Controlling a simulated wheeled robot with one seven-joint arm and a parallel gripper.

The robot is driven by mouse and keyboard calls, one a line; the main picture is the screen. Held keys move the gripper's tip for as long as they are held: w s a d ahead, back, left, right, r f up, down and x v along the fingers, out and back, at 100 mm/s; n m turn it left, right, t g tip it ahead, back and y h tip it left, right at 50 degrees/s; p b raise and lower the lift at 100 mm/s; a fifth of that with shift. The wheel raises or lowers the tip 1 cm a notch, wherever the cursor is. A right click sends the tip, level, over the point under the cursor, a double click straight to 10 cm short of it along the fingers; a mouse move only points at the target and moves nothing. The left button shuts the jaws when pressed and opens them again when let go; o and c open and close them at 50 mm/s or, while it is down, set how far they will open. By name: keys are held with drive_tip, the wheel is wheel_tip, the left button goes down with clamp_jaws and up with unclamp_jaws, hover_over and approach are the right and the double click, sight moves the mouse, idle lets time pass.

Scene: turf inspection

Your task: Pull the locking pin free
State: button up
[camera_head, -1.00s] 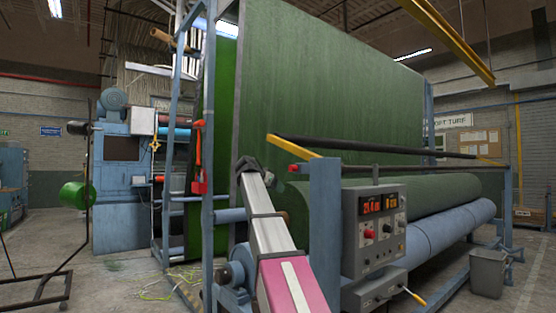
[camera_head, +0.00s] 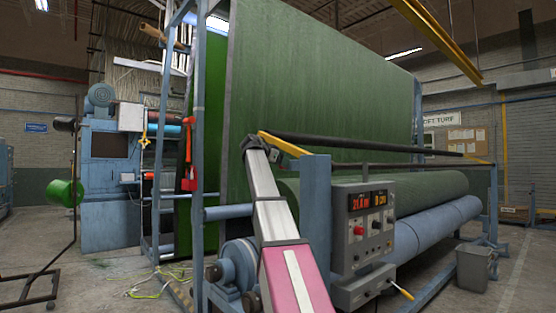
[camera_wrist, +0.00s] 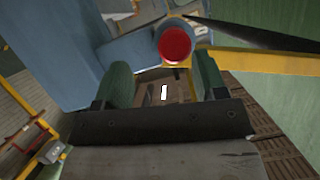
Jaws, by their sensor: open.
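The locking pin shows in the wrist view as a round red knob (camera_wrist: 175,43) in a grey collar on the blue post (camera_wrist: 65,50). In the head view the knob is hidden behind the end of my arm; the blue post (camera_head: 316,200) shows there beside it. My gripper (camera_wrist: 163,72) is open and empty, with its two green fingers apart. The knob appears just beyond the fingertips, between them and a little nearer the right finger. I cannot tell whether it is touched. In the head view, my gripper is mostly hidden at the arm's far end.
A yellow arm (camera_wrist: 265,65) runs right from beside the knob, and a dark bar (camera_wrist: 260,36) passes above it. A control box (camera_head: 362,232) hangs on the post. A green turf roll (camera_head: 425,192) lies behind. A grey bin (camera_head: 473,268) stands on the floor at right.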

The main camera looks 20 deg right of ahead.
sight(291, 167)
drive_tip(key=shift+x, duration=1.6)
drive_tip(key=shift+s+d, duration=0.1)
drive_tip(key=shift+s, duration=0.05)
drive_tip(key=shift+f, duration=0.15)
drive_tip(key=c, duration=0.9)
drive_tip(key=shift+o, duration=0.6)
drive_tip(key=shift+s, duration=0.1)
drive_tip(key=shift+o, duration=0.2)
drive_tip(key=shift+d, duration=0.1)
drive_tip(key=o, duration=0.7)
drive_tip(key=shift+s, duration=0.1)
drive_tip(key=shift+o, duration=0.2)
